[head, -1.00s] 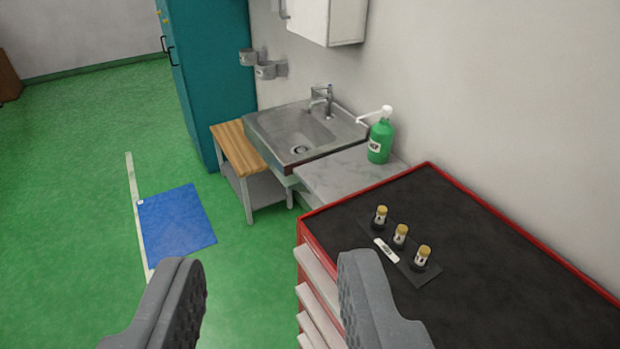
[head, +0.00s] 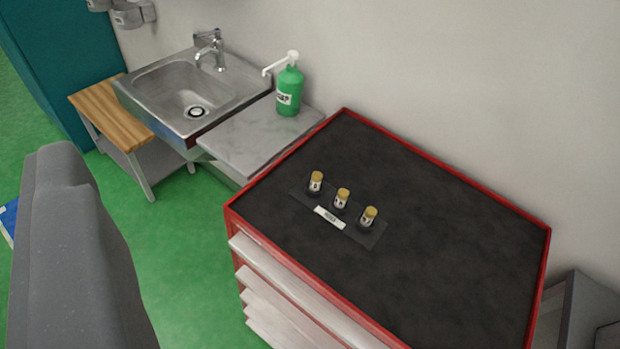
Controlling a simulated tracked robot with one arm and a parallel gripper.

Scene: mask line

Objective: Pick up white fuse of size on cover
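Three small fuses stand upright in a row on a dark plate (head: 353,235) on top of the red cabinet. They are the left fuse (head: 316,182), the middle fuse (head: 341,199) and the right fuse (head: 368,217). Each has a yellowish cap and a white label with dark marks too small to read. A white strip label (head: 329,217) with unreadable dark print lies in front of them. One large grey finger of my gripper (head: 75,250) shows at the left, well apart from the fuses. Nothing is held against it; the other finger is not clearly seen.
The black-topped red cabinet (head: 430,235) has wide bare space right of the fuses. A green pump bottle (head: 289,92) stands on a marble counter beside a steel sink (head: 185,92). A wooden-topped stand (head: 112,112) is further left. A grey object (head: 575,315) sits at the lower right.

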